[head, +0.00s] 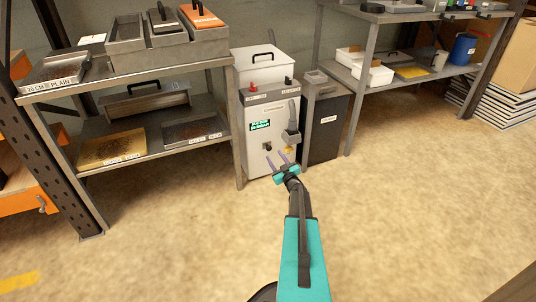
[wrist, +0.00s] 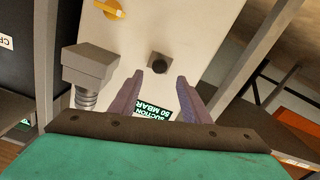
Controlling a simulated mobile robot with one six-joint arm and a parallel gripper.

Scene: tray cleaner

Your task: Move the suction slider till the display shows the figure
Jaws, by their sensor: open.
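The cleaner (head: 283,95) is a pale cabinet with a grey top. Its small green-lit display (head: 260,125) shows in the wrist view (wrist: 153,113), rotated and partly behind the fingers, and seems to read SUCTION 50 MBAR. A dark knob (head: 267,146), perhaps the suction slider, sits on the front panel below the display. In the wrist view this knob (wrist: 158,63) lies just beyond and between the fingertips. My gripper (head: 277,157) is open and empty in front of the panel; its purple fingers show apart in the wrist view (wrist: 160,78). I see no contact.
A grey holder with a hose (head: 291,137) juts from the panel beside the knob. A yellow knob (wrist: 108,9) is also on the panel. A dark bin (head: 325,125) stands right, a shelf of trays (head: 135,72) left. The floor in front is clear.

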